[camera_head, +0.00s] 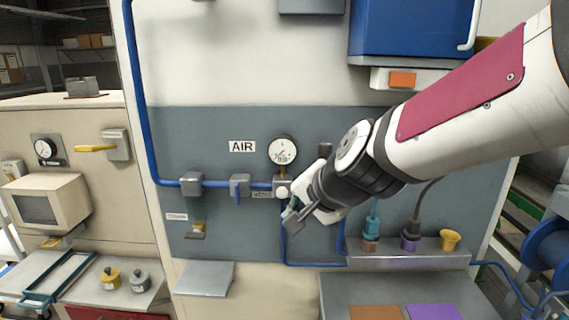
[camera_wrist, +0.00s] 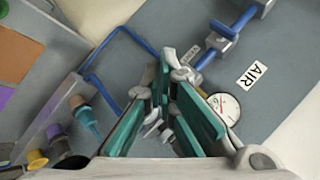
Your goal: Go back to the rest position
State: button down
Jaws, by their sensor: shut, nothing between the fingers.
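My gripper (camera_head: 296,213) is in front of the grey-blue wall panel (camera_head: 215,130), just below the round pressure gauge (camera_head: 282,150) and near the pipe fitting under it. Its fingers are shut with nothing between them. My arm comes in from the upper right in the head view. In the wrist view the teal-padded fingers (camera_wrist: 172,80) point toward the panel, with the gauge (camera_wrist: 224,107) at their right. They partly hide the fitting, and I cannot tell whether they touch it.
A blue air pipe (camera_head: 139,90) runs down and across the panel beside the AIR sign (camera_head: 242,146). A ledge (camera_head: 440,260) with several coloured connectors is at lower right. A blue cabinet (camera_head: 405,28) hangs above my arm. A small tray (camera_head: 204,278) juts out at lower left.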

jog(key=s+d+n+g+h, duration=0.1)
jog(key=s+d+n+h, duration=0.1)
jog(key=s+d, duration=0.6)
jog(key=s+d+r+n+g+h, duration=0.1)
jog(key=s+d+n, duration=0.4)
jog(key=s, duration=0.8)
jog(key=d+h, duration=0.1)
jog(key=d, duration=0.2)
jog(key=shift+s+d+n+g, duration=0.25)
jog(key=shift+d+n+g, duration=0.05)
jog(key=shift+d+g, duration=0.1)
